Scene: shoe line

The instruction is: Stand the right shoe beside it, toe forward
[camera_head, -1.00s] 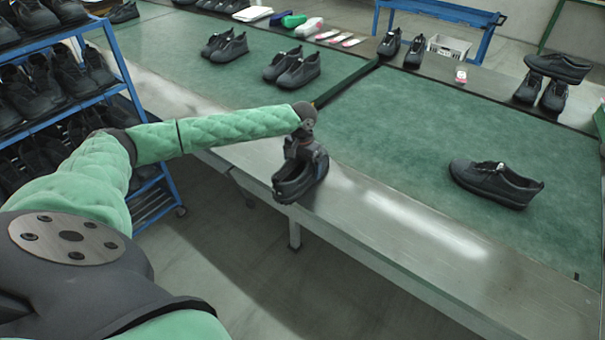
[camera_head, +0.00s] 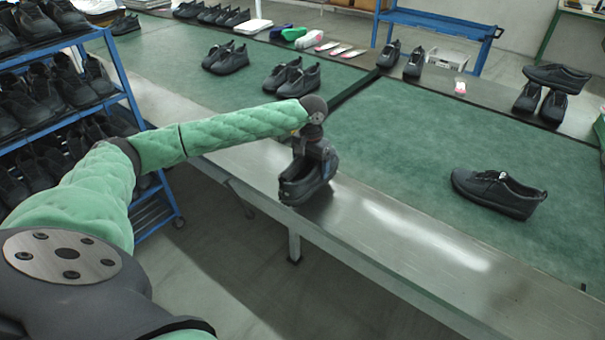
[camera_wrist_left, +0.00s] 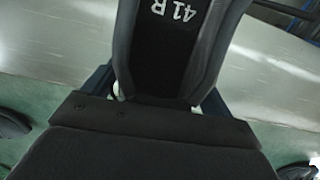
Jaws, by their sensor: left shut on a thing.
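My left gripper (camera_head: 312,150) is shut on a black shoe (camera_head: 304,186), gripping it from above. The held shoe is over the bare steel front strip of the bench; I cannot tell whether its sole touches. In the left wrist view the inside of the held shoe (camera_wrist_left: 172,50) reads "41 R". Another single black shoe (camera_head: 497,193) lies on the green mat (camera_head: 410,150) to the right, its laces up. It is well apart from the held shoe. My right gripper is not in view.
Pairs of black shoes (camera_head: 291,77) stand farther back on the left mat. A dark strip (camera_head: 352,92) divides the mats. A shoe stack (camera_head: 545,92) is at the back right. A blue rack (camera_head: 130,95) full of shoes stands at the left. The mat around the single shoe is clear.

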